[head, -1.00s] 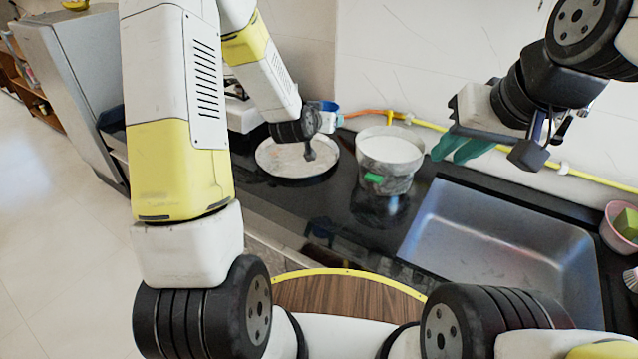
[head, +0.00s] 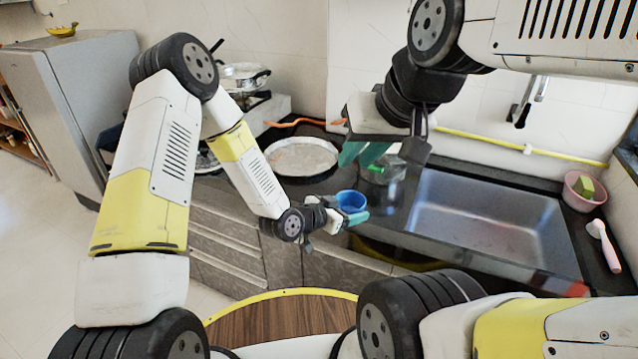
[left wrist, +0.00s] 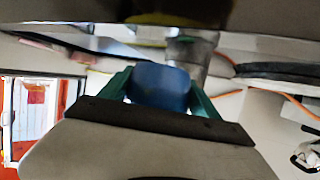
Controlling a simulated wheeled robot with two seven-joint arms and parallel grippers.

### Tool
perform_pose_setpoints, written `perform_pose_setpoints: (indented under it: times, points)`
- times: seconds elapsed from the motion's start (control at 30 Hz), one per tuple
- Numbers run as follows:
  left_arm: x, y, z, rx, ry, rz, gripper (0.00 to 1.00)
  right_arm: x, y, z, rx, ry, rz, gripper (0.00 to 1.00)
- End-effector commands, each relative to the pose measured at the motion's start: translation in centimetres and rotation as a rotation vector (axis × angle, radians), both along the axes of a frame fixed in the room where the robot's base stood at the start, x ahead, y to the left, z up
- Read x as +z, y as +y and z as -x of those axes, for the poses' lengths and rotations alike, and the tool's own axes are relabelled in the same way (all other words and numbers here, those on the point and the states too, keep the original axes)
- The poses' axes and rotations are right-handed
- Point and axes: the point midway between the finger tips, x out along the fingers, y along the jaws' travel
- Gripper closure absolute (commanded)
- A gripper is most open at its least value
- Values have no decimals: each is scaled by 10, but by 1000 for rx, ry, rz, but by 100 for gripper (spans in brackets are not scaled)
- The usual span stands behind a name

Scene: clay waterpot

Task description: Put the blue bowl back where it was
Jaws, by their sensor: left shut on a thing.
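The small blue bowl (head: 351,200) is in my left gripper (head: 350,217), in front of the counter's front edge. In the left wrist view the bowl (left wrist: 160,84) sits between the two green fingers, which press on its sides. Whether anything is inside the bowl cannot be seen. My right gripper (head: 361,154) hangs over the counter by the grey pot (head: 388,172), its green fingers a little apart with nothing seen between them. It partly hides the pot.
A round pan (head: 302,156) with pale contents stands on the black counter, left of the pot. A steel sink (head: 490,225) lies to the right. A pink bowl (head: 582,195) with a green sponge and a brush (head: 604,243) are at the far right. A silver cooking pot (head: 245,76) stands at the back left.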

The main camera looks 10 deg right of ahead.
Motion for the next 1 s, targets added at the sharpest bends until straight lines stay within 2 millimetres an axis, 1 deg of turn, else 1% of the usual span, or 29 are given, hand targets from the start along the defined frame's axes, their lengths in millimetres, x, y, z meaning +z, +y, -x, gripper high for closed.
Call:
perform_pose_setpoints:
  times: [0.03,0.2,0.3,0.43,0.5,0.67,0.73,0.77,0.9,1.0]
  points:
    - [-1,2,-17,7,-4,1,75,0,0,0,0,1,0,76]
    - [-5,4,-63,7,-4,1,75,0,0,0,0,1,0,76]
    - [-7,5,-88,7,-4,0,75,0,0,0,0,1,0,76]
    - [-10,6,-114,6,-2,0,75,0,0,0,0,0,0,76]
    - [-11,5,-123,4,-1,2,75,0,0,0,0,1,0,76]
    - [-12,6,-132,4,0,1,75,0,0,0,0,1,0,76]
    - [-12,7,-139,6,-1,1,75,0,0,0,0,1,0,76]
    - [-16,7,-140,4,1,-1,75,0,0,0,0,1,0,76]
    - [-40,6,-138,3,4,-1,75,0,0,0,0,1,0,76]
    - [-48,6,-139,4,1,0,75,0,0,0,0,1,0,76]
